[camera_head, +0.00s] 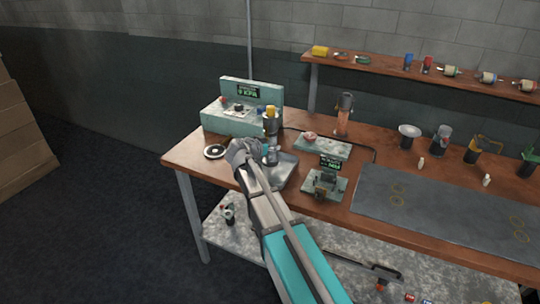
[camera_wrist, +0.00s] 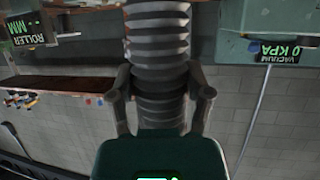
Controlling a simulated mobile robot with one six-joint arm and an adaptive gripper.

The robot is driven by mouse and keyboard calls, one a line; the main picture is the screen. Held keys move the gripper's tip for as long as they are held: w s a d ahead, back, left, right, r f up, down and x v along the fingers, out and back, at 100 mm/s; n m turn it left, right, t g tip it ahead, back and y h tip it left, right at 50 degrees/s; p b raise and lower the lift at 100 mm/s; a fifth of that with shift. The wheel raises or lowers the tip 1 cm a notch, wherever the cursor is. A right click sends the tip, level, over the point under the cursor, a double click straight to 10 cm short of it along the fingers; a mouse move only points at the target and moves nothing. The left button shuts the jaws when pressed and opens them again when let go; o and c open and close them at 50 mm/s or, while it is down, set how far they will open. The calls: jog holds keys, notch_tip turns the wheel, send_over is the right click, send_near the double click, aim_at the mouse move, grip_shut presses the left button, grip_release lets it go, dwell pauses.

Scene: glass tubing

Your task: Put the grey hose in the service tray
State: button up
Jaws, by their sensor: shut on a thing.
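The grey hose (camera_wrist: 158,60) is ribbed and stands between the two fingers of my gripper (camera_wrist: 160,100) in the wrist view, with the fingers closed on its sides. In the head view my gripper (camera_head: 265,150) is at the left part of the bench, partly hidden by my own wrist. The hose there is small and hard to separate from the yellow-topped upright piece (camera_head: 271,113) beside it. A grey metal tray (camera_head: 288,177), seemingly the service tray, lies on the bench just below and right of my gripper. My arm covers part of it.
A pale green vacuum gauge box (camera_head: 235,122) stands behind my gripper, and a black ring disc (camera_head: 215,152) lies left. A roller gauge (camera_head: 325,182) and a green block (camera_head: 322,146) stand right. A dark mat (camera_head: 440,210) is mostly clear. Several items line the back shelf (camera_head: 430,76).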

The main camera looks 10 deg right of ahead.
jog(key=shift+w+d+f+b, duration=0.15)
jog(key=shift+w+f+b, duration=0.25)
jog(key=shift+f+b, duration=0.2)
notch_tip(320, 180, down, 3)
jog(key=b, duration=0.3)
jog(key=o, duration=1.3)
jog(key=shift+r, duration=0.2)
jog(key=p+v, duration=0.4)
jog(key=v, duration=0.8)
jog(key=shift+s+p, duration=0.1)
jog(key=shift+p, duration=0.3)
